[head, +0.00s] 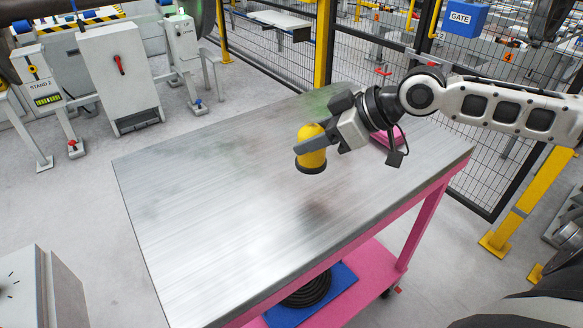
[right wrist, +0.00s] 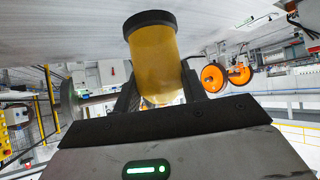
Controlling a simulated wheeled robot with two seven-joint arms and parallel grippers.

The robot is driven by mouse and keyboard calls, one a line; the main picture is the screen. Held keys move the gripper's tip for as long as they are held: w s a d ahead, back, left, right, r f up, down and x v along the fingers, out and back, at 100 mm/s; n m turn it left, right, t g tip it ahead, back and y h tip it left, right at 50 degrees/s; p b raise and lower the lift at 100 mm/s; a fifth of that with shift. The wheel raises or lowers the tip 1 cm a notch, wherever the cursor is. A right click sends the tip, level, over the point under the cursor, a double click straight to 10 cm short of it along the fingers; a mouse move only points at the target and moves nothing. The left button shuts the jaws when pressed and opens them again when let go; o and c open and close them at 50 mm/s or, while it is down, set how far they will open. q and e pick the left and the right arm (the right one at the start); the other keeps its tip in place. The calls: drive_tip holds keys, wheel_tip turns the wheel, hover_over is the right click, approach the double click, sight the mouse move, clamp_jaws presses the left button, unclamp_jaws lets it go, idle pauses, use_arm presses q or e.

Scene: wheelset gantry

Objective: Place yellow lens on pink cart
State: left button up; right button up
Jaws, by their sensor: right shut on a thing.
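The yellow lens (head: 312,150) is a small yellow dome with a black ring at its lower end. My right gripper (head: 318,142) is shut on it and holds it over the metal top of the pink cart (head: 200,210). The lens looks upright in the head view; whether its base touches the top I cannot tell. In the right wrist view the lens (right wrist: 153,60) sits between the two fingers, its black ring towards the cart top (right wrist: 60,35). My left gripper is not in view.
A pink object (head: 388,139) lies on the cart top behind my right arm. A blue mat with a black coil (head: 308,290) lies on the lower shelf. Mesh fencing and a yellow post (head: 322,45) stand behind the cart. Most of the top is clear.

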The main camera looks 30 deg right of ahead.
drive_tip(key=x, duration=0.4)
drive_tip(key=f+x, duration=0.1)
drive_tip(key=x, duration=0.1)
drive_tip(key=shift+d+f, duration=0.15)
drive_tip(key=shift+d, duration=0.05)
drive_tip(key=shift+s+f, duration=0.1)
drive_tip(key=shift+f, duration=1.4)
drive_tip(key=o, duration=1)
drive_tip(key=shift+d+f, duration=0.1)
